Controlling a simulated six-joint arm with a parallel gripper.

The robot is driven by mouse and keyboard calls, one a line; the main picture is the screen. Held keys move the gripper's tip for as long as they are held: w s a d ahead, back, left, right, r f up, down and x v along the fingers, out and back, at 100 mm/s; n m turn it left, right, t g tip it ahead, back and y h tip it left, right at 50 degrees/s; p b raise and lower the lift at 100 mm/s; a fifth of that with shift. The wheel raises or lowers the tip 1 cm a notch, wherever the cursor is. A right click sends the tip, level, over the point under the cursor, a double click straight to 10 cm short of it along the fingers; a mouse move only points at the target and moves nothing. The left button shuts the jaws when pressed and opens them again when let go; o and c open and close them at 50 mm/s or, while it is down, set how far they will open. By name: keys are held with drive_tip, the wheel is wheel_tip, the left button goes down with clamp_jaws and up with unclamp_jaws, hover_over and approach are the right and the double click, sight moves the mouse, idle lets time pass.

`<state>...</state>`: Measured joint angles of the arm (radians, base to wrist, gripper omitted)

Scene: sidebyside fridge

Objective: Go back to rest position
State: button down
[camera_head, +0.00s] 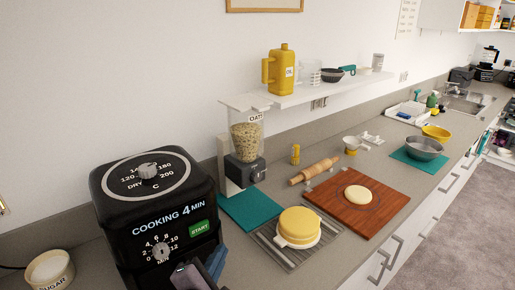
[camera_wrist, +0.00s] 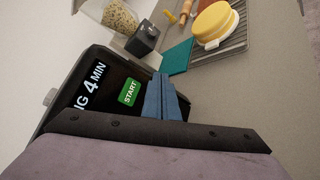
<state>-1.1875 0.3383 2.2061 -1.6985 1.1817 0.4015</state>
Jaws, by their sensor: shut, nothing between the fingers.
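My gripper (camera_wrist: 162,80) has blue fingers pressed together with nothing between them. In the wrist view they lie in front of the right side of the black cooking machine (camera_wrist: 113,82), near its green START button (camera_wrist: 130,92). Whether the fingertips touch the machine cannot be told. In the head view, my gripper (camera_head: 182,268) shows at the bottom edge, in front of the lower front of the cooking machine (camera_head: 150,215); most of my arm is out of frame.
A sugar pot (camera_head: 50,271) stands left of the machine. A shelf (camera_head: 300,93) runs above. Bare counter (camera_head: 262,268) lies at front.

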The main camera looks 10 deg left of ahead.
drive_tip(key=s+d+f+m+g+h, duration=0.1)
drive_tip(key=d+f+m+g+h, duration=0.25)
drive_tip(key=d, duration=0.75)
drive_tip(key=d+f+m+g+h, duration=0.3)
drive_tip(key=d+m+g, duration=0.15)
drive_tip(key=d, duration=0.55)
drive_tip(key=s+d+f+m+g+y, duration=0.3)
drive_tip(key=s+m, duration=0.3)
drive_tip(key=m, duration=0.2)
drive_tip(key=s+d+f+m+g+y, duration=0.3)
drive_tip(key=s+d+m+g+y, duration=0.1)
drive_tip(key=s+m, duration=0.3)
drive_tip(key=shift+s+d+f+m, duration=0.3)
drive_tip(key=shift+d+f+m, duration=0.1)
drive_tip(key=shift+d, duration=0.25)
